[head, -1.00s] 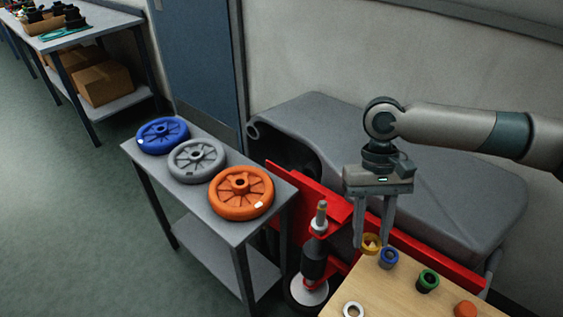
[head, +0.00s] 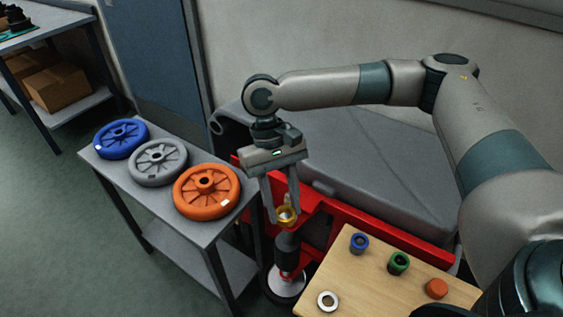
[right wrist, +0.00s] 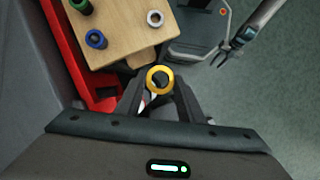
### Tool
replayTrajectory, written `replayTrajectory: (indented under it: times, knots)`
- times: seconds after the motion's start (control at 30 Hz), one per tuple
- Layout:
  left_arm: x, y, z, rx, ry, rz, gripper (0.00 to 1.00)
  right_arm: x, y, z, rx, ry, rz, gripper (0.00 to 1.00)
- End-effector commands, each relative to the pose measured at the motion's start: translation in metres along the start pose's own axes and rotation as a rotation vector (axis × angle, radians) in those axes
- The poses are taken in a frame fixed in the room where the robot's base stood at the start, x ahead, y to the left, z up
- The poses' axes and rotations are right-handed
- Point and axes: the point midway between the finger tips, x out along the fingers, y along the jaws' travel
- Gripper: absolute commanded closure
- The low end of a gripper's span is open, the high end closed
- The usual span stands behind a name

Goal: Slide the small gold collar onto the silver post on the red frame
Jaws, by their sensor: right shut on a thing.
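My right gripper (head: 283,217) is shut on the small gold collar (head: 287,217). It holds the collar over the red frame (head: 375,226), at the silver post's place above a black cylinder (head: 287,250). The right wrist view shows the collar (right wrist: 160,79) between the fingertips, its ring facing the camera. Something pale shows in the collar's opening in the head view. The post is mostly hidden by fingers and collar, so I cannot tell whether the collar is around it or just above it. My left gripper (right wrist: 221,56) shows only in the right wrist view, apart and open.
A wooden board (head: 375,285) right of the post carries a blue ring (head: 359,243), a green ring (head: 398,263), an orange piece (head: 437,288) and a pale washer (head: 327,301). A grey table (head: 150,205) on the left holds three wheels. A grey tank stands behind.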

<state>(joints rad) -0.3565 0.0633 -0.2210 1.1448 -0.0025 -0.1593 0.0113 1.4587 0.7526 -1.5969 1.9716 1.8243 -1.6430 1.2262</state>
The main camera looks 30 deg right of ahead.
Motion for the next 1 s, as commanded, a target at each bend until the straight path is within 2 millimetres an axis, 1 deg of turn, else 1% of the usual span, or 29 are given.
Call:
replayTrajectory:
  times: [0.17, 0.33, 0.47, 0.67, 0.87, 1.0]
  knots:
    - [0.001, 0.001, -0.005, 0.001, 0.007, 0.001, 0.69, -0.001, 0.000, 0.000, -0.003, 0.000, 0.001, 0.92]
    - [-0.007, -0.001, 0.000, 0.001, -0.014, -0.001, 0.69, -0.006, 0.001, -0.001, -0.041, -0.001, 0.016, 0.92]
    - [-0.020, -0.003, 0.009, 0.003, -0.051, -0.004, 0.69, -0.012, 0.003, -0.005, -0.117, -0.002, 0.049, 0.92]
    - [-0.052, -0.009, 0.033, 0.005, -0.143, -0.011, 0.69, -0.027, 0.010, -0.014, -0.323, -0.004, 0.134, 0.92]
    - [-0.095, -0.015, 0.064, 0.007, -0.258, -0.020, 0.69, -0.042, 0.018, -0.026, -0.582, -0.003, 0.241, 0.92]
    - [-0.128, -0.020, 0.086, 0.008, -0.338, -0.026, 0.69, -0.052, 0.024, -0.032, -0.765, -0.003, 0.316, 0.92]
